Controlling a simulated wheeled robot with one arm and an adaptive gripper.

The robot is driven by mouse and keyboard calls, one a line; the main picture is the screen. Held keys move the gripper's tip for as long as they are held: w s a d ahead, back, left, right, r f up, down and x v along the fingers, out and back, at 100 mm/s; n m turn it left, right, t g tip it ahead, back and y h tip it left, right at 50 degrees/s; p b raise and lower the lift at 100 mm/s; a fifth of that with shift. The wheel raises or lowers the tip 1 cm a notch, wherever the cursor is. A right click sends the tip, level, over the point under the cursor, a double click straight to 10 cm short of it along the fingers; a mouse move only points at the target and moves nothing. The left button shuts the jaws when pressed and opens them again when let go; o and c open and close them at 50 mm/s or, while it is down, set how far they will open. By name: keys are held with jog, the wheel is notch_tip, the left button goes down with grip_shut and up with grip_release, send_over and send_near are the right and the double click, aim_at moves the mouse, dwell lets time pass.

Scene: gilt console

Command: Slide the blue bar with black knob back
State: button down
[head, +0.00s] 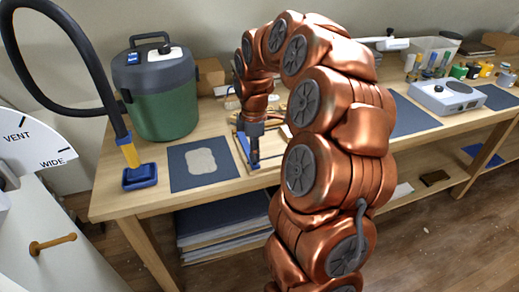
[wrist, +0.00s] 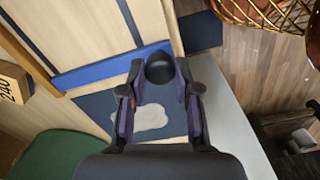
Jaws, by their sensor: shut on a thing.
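The blue bar (wrist: 100,70) shows in the wrist view, running from the left to my gripper and lying across a pale board with wooden strips. Its round black knob (wrist: 160,68) sits at the bar's right end. My gripper (wrist: 159,82) is shut on the black knob, with one finger on each side of it. In the head view my gripper (head: 254,162) points down at the near edge of the bench, beside the wooden frame. The knob itself is hidden there by the fingers.
A dark blue mat (head: 204,167) with a pale patch lies left of my gripper. A green canister (head: 163,100) and a blue-footed hose nozzle (head: 139,176) stand farther left. A grey device (head: 447,96) is at the right. The bench's front edge is close to my gripper.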

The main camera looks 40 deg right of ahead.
jog(key=shift+w+a, duration=0.1)
jog(key=shift+a, duration=0.1)
jog(key=c, duration=1.2)
grip_release()
jog(key=shift+a, duration=0.1)
jog(key=o, duration=0.4)
jog(key=shift+r, duration=0.1)
notch_tip(320, 180, up, 12)
jog(key=shift+f, duration=0.1)
